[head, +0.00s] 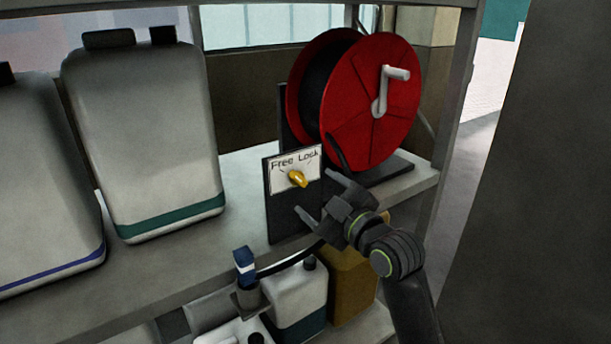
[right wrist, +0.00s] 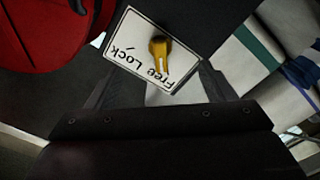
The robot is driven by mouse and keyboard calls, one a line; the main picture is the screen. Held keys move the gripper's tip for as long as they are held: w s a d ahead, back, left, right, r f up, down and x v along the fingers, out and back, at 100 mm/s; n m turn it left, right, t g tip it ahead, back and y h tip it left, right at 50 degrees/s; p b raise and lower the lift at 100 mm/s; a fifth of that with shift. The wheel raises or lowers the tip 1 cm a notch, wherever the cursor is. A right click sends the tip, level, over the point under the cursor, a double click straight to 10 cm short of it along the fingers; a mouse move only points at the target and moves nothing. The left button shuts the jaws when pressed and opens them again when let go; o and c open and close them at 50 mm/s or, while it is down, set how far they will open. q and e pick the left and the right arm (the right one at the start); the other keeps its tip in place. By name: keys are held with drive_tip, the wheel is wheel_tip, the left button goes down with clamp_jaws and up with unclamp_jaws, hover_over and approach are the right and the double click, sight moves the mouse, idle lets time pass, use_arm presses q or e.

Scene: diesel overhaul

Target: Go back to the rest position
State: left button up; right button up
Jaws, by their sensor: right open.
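My right gripper (head: 317,194) is open and empty in the head view. Its fingers point toward a dark panel with a white "Free Lock" label plate (head: 312,158) and a yellow knob (head: 297,178). The fingertips are close to the plate, to the right of and below the knob. In the right wrist view the knob (right wrist: 158,47) and plate (right wrist: 120,45) lie ahead, beyond the open fingers (right wrist: 156,88), with nothing between them. I cannot tell which word the knob points to. My left gripper is not in view.
A red hose reel (head: 380,95) with a grey crank (head: 385,90) stands on the shelf (head: 235,250) behind the panel. Large white canisters (head: 145,135) stand at left. Smaller canisters (head: 300,295) stand below.

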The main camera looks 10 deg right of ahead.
drive_tip(key=shift+s+d, duration=0.25)
drive_tip(key=shift+s, duration=0.45)
drive_tip(key=w+d+f+m+g+h, duration=0.1)
drive_tip(key=d+f+m+g+h, duration=0.15)
drive_tip(key=f, duration=0.95)
drive_tip(key=w+d+f+m+g+h, duration=0.2)
drive_tip(key=d+f+m, duration=0.15)
drive_tip(key=f, duration=0.95)
drive_tip(key=s+d+f+m+g+h, duration=0.15)
drive_tip(key=s+f, duration=0.35)
drive_tip(key=f, duration=0.7)
drive_tip(key=s+d+f+m+g, duration=0.1)
drive_tip(key=s+d+f+g, duration=0.15)
drive_tip(key=s+f, duration=0.6)
drive_tip(key=s+d+f+m+g+h, duration=0.1)
drive_tip(key=s+d+f+g, duration=0.1)
drive_tip(key=s+f, duration=0.65)
drive_tip(key=s+d+f+m+g, duration=0.1)
drive_tip(key=s+f+m+g, duration=0.1)
drive_tip(key=s+f, duration=0.7)
drive_tip(key=s+f+g, duration=0.1)
drive_tip(key=s+f, duration=0.3)
drive_tip(key=s, duration=0.7)
drive_tip(key=s+f+m+g, duration=0.1)
drive_tip(key=s+f, duration=0.3)
drive_tip(key=s, duration=0.7)
drive_tip(key=shift+f+g, duration=0.15)
drive_tip(key=shift+g, duration=0.5)
